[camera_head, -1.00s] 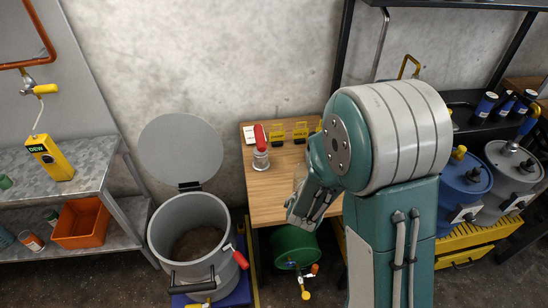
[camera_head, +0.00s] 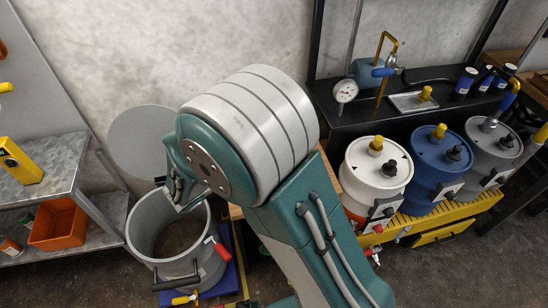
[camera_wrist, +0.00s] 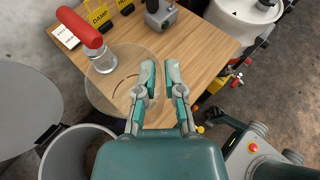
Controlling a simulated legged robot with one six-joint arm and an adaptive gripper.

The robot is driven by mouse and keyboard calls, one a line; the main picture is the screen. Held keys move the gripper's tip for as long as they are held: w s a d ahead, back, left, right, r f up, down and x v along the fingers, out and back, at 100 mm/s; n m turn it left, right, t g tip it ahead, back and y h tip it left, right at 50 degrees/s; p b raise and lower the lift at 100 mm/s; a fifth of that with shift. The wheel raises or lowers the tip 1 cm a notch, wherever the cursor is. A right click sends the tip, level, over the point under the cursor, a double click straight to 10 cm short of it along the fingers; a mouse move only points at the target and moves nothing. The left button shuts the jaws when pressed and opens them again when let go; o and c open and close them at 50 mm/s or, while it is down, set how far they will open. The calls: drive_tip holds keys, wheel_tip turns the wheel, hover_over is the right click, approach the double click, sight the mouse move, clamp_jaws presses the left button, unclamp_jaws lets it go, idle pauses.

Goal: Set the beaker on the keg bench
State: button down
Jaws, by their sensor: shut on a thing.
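In the wrist view my gripper (camera_wrist: 160,75) has its two fingers close together, over a wooden bench (camera_wrist: 185,60). A clear round glass outline, seemingly the beaker (camera_wrist: 108,90), lies just left of the fingers, with its right edge between them. I cannot tell its height above the bench top. In the head view my arm hides most of the wooden bench, and my gripper (camera_head: 177,192) shows small beside the arm; the beaker cannot be made out there. Nothing is labelled as the keg bench.
A red-handled jar (camera_wrist: 98,50) and yellow signs stand on the wooden bench near the beaker. An open pot (camera_head: 140,245) is left. White (camera_head: 372,175), blue (camera_head: 432,165) and grey drums stand right, before a dark bench (camera_head: 355,118) with a gauge and tray.

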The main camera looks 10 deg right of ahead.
drive_tip(key=w+d+f, duration=0.3)
drive_tip(key=d+f, duration=0.7)
drive_tip(key=f, duration=0.2)
drive_tip(key=shift+w+d, duration=0.25)
drive_tip(key=shift+w, duration=0.15)
drive_tip(key=c, duration=0.7)
unclamp_jaws()
drive_tip(key=shift+f, duration=0.1)
drive_tip(key=shift+c, duration=0.2)
